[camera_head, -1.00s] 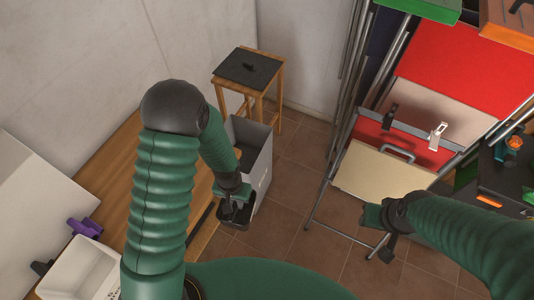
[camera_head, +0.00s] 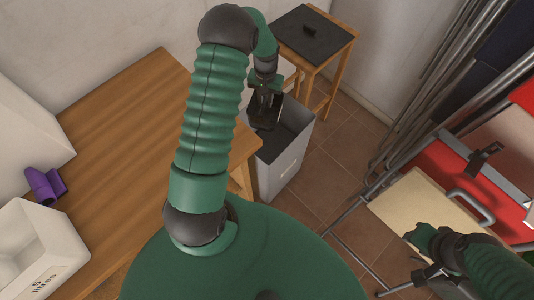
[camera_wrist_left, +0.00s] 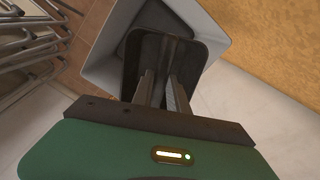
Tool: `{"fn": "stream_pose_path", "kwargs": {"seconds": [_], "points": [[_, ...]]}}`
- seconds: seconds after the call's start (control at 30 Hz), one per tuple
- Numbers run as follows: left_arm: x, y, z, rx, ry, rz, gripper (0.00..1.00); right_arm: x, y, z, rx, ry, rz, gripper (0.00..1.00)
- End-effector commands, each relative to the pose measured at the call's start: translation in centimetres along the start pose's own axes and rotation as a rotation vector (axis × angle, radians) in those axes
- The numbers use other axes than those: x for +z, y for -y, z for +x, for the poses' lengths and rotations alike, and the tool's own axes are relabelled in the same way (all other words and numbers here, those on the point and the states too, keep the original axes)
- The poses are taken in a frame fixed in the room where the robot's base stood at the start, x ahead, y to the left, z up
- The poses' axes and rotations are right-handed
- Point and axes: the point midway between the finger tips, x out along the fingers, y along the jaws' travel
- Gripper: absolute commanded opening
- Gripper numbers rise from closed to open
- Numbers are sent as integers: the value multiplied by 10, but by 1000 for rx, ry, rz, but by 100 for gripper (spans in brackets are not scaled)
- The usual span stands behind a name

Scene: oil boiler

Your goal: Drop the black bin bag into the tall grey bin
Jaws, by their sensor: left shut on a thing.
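The tall grey bin (camera_head: 283,168) stands on the tiled floor at the far end of the wooden bench. My left gripper (camera_head: 264,100) is over the bin's opening, shut on the black bin bag (camera_head: 267,112), a small dark shape at its fingertips. In the left wrist view, the gripper (camera_wrist_left: 168,85) points down at the bin (camera_wrist_left: 103,62), and the dark bag (camera_wrist_left: 155,48) is at the fingers, within the rim's outline. Its height against the rim is hard to tell. My right gripper (camera_head: 425,260) is at the lower right, apart from the bin; its jaw opening is unclear.
A stool with a dark top (camera_head: 312,38) stands behind the bin. The wooden bench (camera_head: 115,120) runs along the left wall with a white box (camera_head: 55,250) and a purple object (camera_head: 45,185). Metal folding frames and a beige board (camera_head: 425,205) fill the right. Floor between is clear.

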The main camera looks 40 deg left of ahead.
Motion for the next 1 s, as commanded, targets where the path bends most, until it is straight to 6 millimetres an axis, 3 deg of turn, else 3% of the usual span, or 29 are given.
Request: {"fn": "stream_pose_path", "kwargs": {"seconds": [0.4, 0.7, 0.73, 0.9, 1.0], "points": [[-1, -2, 56, 1, 2, 4, 0, 11, 0, 49, 0, 0, 0, 36], [-1, -2, 57, 0, 1, 4, 0, 11, 0, 48, 0, 0, 0, 36], [-1, -2, 57, 0, 1, 4, 22, 11, 0, 48, 0, 0, 0, 36], [-1, -2, 57, 0, 1, 4, 44, 11, 0, 48, 0, 0, 0, 36], [-1, -2, 57, 0, 2, 4, 45, 11, 0, 49, 0, 0, 0, 36]]}}
